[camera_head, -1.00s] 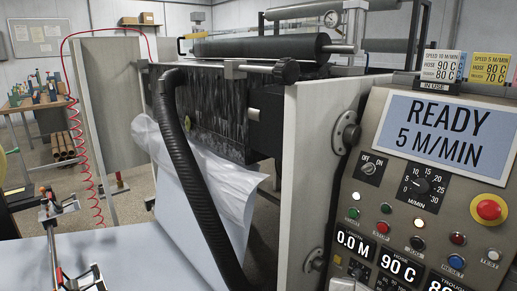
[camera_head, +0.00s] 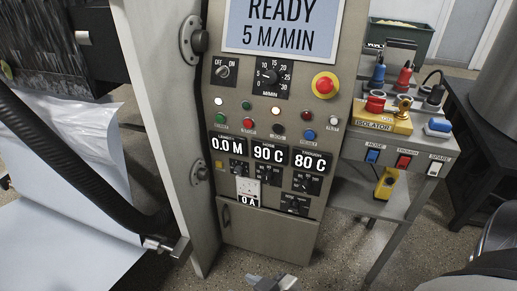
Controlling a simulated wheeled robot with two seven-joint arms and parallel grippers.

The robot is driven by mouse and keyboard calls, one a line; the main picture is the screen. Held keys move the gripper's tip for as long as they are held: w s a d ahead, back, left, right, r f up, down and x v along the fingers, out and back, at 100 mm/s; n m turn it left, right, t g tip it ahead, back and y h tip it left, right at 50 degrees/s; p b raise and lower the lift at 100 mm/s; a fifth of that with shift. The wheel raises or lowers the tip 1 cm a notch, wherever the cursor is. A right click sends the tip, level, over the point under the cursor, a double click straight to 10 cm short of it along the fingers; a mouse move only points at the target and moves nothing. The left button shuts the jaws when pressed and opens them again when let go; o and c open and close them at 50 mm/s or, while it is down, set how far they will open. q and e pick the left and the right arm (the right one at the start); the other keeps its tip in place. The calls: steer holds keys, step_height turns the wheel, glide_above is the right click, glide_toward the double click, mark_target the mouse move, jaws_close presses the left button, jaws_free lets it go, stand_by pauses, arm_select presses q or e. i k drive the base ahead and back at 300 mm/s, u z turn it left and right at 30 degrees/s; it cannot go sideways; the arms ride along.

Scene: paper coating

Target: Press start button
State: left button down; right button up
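The control panel (camera_head: 240,190) faces me in the middle of the view. Its screen (camera_head: 281,22) reads READY 5 M/MIN. A green button (camera_head: 221,118) sits at the left of the button row, below a white lamp; its label is too small to read. A red button (camera_head: 248,124) and a black button (camera_head: 277,129) follow to its right. The top of what looks like my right gripper (camera_head: 268,283) shows at the bottom edge, well below and apart from the buttons. Its opening cannot be made out. My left gripper is out of view.
A red emergency knob (camera_head: 324,85) on a yellow base is at the panel's upper right. A black hose (camera_head: 65,160) and white sheet (camera_head: 50,225) are at the left. Floor shows between.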

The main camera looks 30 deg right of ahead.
mark_target(220, 118)
steer(key=u, duration=1.05)
steer(key=k, duration=1.1)
steer(key=z, duration=1.8)
steer(key=i, duration=0.5)
steer(key=u, duration=0.05)
